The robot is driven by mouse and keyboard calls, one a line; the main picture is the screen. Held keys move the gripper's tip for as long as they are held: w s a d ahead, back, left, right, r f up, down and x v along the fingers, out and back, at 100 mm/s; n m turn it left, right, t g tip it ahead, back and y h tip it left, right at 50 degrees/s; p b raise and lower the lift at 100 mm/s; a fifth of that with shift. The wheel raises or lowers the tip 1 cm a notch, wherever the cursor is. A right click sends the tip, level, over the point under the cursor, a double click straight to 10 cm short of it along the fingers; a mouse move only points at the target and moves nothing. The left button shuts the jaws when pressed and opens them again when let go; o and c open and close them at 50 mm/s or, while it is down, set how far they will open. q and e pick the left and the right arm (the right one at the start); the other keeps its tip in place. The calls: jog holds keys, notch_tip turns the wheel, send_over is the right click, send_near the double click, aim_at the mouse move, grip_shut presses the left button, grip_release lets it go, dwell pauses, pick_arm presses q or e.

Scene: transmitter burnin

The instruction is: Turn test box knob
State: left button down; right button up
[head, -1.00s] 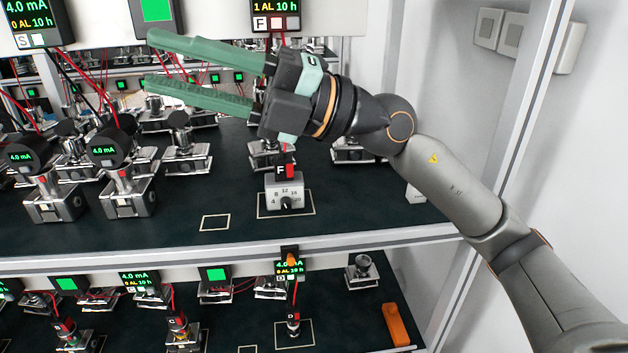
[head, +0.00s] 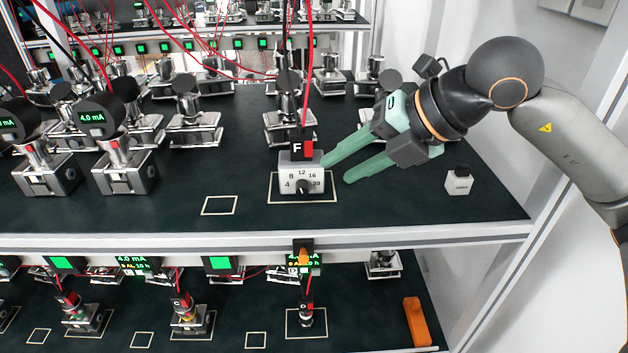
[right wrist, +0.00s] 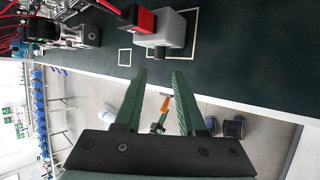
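The test box (head: 301,178) is a small white box with a numbered dial on its front and a dark knob (head: 303,187) at the dial's lower middle. It stands inside a white outlined rectangle on the upper dark shelf, with a red and black plug marked F (head: 303,149) on top. In the right wrist view the box (right wrist: 172,32) is seen from its side, beyond the fingertips. My right gripper (head: 336,170) is open and empty, its green fingers just right of the box and pointing left toward it. My left gripper is not in view.
A small white block (head: 458,181) stands on the shelf at right. Metal transmitters (head: 124,165) with red wires stand to the left and behind. An empty outlined square (head: 220,205) lies left of the box. The lower shelf has an orange tool (head: 416,322) at right.

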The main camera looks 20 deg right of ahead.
aim_at(306, 187)
jog(key=x, duration=0.8)
jog(key=shift+w+p, duration=0.1)
jog(key=shift+p, duration=0.2)
grip_shut()
